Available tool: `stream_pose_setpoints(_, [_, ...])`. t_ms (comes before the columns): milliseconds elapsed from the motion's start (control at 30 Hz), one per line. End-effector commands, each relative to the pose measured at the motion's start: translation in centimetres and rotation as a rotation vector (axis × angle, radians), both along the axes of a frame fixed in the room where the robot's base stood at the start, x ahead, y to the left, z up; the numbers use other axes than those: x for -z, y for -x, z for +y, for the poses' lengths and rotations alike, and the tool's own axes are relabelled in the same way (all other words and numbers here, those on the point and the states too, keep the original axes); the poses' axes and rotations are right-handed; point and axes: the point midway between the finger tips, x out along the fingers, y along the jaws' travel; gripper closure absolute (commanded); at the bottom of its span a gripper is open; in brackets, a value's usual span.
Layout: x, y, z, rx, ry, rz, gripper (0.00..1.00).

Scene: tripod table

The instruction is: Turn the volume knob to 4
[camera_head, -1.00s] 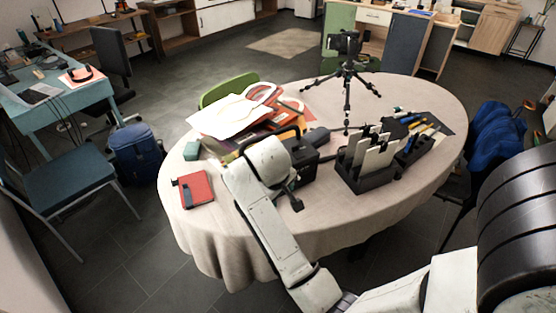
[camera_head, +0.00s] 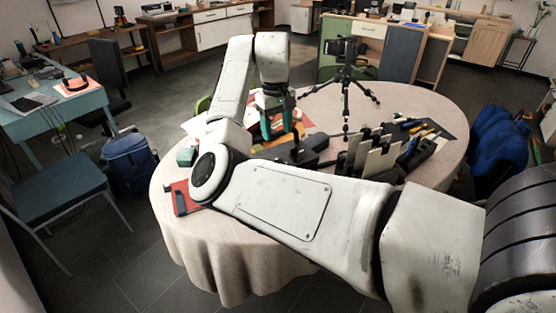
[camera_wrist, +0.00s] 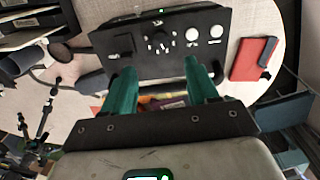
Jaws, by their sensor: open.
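A black control box (camera_wrist: 140,65) sits on the round table, its face toward the wrist camera. On the face are a central knob (camera_wrist: 160,41) ringed by pale marks, a dark square part at the left and two white round dials (camera_wrist: 203,33) at the right. The labels and the knob's setting are too small to read. In the head view the box (camera_head: 314,146) is partly hidden by my arm. My gripper (camera_wrist: 160,66) has green fingers, open and empty, in front of the box's face and apart from the knob. It also shows above the table in the head view (camera_head: 277,128).
A camera on a tripod (camera_head: 346,75) stands behind the box. A black organizer (camera_head: 375,160) is at its right. A red notebook (camera_wrist: 254,58) lies near the table's left edge. Papers lie partly hidden behind my arm. The table's far right is clear.

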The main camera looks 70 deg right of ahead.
Motion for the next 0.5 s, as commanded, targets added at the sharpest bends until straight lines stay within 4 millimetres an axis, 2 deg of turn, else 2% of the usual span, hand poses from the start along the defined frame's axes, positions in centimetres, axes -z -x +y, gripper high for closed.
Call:
stream_pose_setpoints(167, [1.2, 0.0, 0.0, -0.003, -0.005, 0.0, 0.41])
stream_pose_setpoints(500, [7.1, 0.1, -0.1, -0.003, -0.005, 0.0, 0.41])
